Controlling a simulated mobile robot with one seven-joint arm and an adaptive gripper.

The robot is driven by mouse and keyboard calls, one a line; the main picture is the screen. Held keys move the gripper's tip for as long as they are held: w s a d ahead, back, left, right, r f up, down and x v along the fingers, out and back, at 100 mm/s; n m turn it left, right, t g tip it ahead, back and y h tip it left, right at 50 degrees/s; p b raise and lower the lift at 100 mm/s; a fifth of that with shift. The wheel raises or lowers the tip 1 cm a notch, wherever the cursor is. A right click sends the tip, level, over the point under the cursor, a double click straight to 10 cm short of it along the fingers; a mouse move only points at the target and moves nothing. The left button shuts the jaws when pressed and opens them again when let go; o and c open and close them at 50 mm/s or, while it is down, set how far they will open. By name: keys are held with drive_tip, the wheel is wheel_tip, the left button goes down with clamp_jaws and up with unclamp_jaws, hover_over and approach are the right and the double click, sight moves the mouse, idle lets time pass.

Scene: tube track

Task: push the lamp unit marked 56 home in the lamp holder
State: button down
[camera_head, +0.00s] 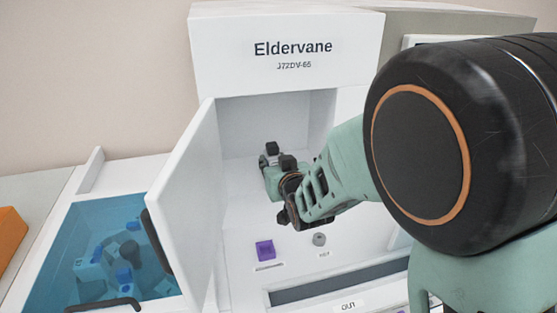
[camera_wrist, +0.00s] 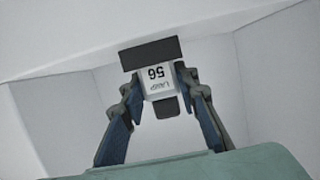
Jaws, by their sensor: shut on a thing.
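The lamp unit (camera_wrist: 159,88) is a small light block with "LAMP 56" upside down in the wrist view. A dark tab shows at its lower end. My gripper (camera_wrist: 157,80) is shut on it, one finger on each side. A wide black block (camera_wrist: 150,54) meets the far end of the unit; I cannot tell whether it is the lamp holder or part of the unit. In the head view my gripper (camera_head: 273,170) is inside the white cabinet's open chamber, near its back wall. The lamp unit is mostly hidden there, and how deep it sits cannot be told.
The cabinet (camera_head: 290,48) is labelled Eldervane. Its door (camera_head: 185,195) stands open at the left. A purple block (camera_head: 265,249) and a grey knob (camera_head: 319,239) are below my gripper. A blue-covered bin (camera_head: 75,235) with several parts is at the left, near an orange box (camera_head: 10,238).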

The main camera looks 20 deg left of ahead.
idle(0.3)
drive_tip(key=c, duration=1.4)
unclamp_jaws()
drive_tip(key=shift+f, duration=0.1)
drive_tip(key=shift+s+d, duration=0.1)
drive_tip(key=v, duration=1.2)
